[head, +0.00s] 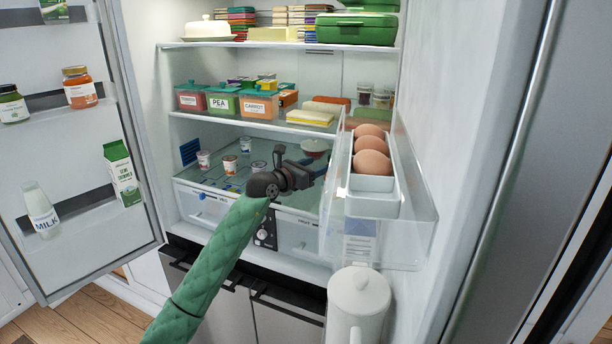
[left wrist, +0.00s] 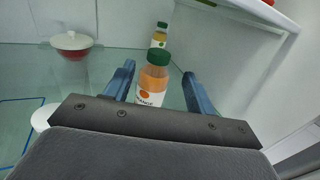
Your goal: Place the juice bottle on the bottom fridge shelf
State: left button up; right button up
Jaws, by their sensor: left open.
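A juice bottle (left wrist: 153,82) with a green cap and an orange on its white label stands upright on the bottom glass shelf (head: 225,178), which also shows in the left wrist view (left wrist: 25,75). My left gripper (left wrist: 158,92) is open, with its blue fingers on either side of the bottle; I cannot tell whether they touch it. In the head view the left gripper (head: 312,168) reaches into the fridge over the bottom shelf, beside the door bin. The bottle is hidden there. My right gripper is not in view.
A second green-capped bottle (left wrist: 160,35) stands behind the first. A red-and-white lidded bowl (left wrist: 72,45) and several small cups (head: 204,160) share the shelf. An egg tray (head: 375,184) in a clear door bin is close to my left gripper's right side.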

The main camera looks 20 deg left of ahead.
pick_arm(q)
jog(key=v, duration=0.3)
jog(key=shift+s+a+b, duration=0.2)
jog(key=shift+s+b, duration=0.1)
jog(key=shift+b, duration=0.1)
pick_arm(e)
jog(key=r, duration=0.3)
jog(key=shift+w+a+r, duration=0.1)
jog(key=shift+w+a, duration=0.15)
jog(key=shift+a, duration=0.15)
pick_arm(q)
jog(key=shift+d, duration=0.1)
